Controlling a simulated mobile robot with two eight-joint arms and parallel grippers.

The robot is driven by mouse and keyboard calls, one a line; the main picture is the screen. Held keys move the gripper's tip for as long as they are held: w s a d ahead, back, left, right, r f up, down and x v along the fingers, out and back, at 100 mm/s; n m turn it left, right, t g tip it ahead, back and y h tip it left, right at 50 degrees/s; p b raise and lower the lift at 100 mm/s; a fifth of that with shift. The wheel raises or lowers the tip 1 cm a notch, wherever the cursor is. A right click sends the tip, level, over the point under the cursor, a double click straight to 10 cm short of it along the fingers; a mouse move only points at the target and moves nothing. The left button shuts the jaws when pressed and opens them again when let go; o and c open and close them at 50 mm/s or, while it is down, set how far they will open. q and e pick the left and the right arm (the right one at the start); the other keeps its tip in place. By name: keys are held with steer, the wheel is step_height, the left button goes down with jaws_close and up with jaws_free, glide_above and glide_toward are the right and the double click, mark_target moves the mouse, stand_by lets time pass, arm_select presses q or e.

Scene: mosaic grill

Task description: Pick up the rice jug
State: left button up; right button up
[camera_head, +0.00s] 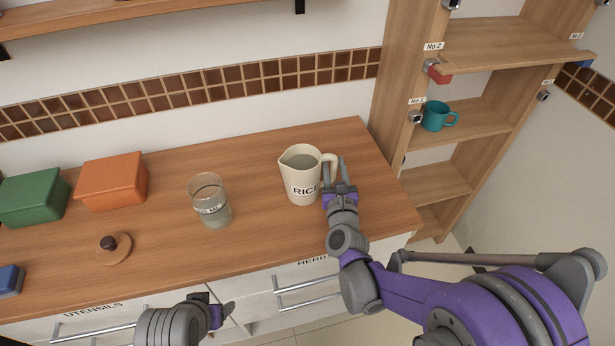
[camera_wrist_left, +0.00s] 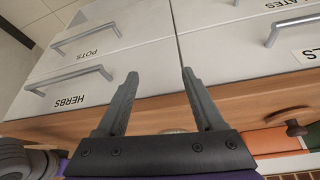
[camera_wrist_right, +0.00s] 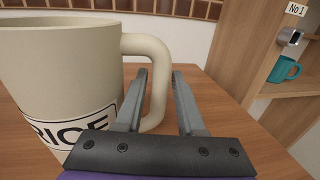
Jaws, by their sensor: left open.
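The rice jug (camera_head: 301,178) is a cream jug with a side handle and a black "RICE" label. It stands upright on the wooden counter in the head view. In the right wrist view the jug (camera_wrist_right: 60,75) fills the left side, its handle (camera_wrist_right: 158,60) facing my right gripper (camera_wrist_right: 159,74). That gripper is open, one finger at the handle's loop and the other outside it, with a gap on the outer side. It also shows at the handle in the head view (camera_head: 334,168). My left gripper (camera_wrist_left: 160,73) is open and empty, low before the drawers.
A labelled glass jar (camera_head: 211,205) stands left of the jug. A round lid with a knob (camera_head: 109,244), an orange box (camera_head: 112,181) and a green box (camera_head: 34,197) are farther left. A shelf unit (camera_head: 475,120) with a teal mug (camera_head: 436,116) stands at right.

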steer(key=shift+w, duration=1.25)
steer(key=shift+s, duration=0.1)
jaws_close()
stand_by(0.3)
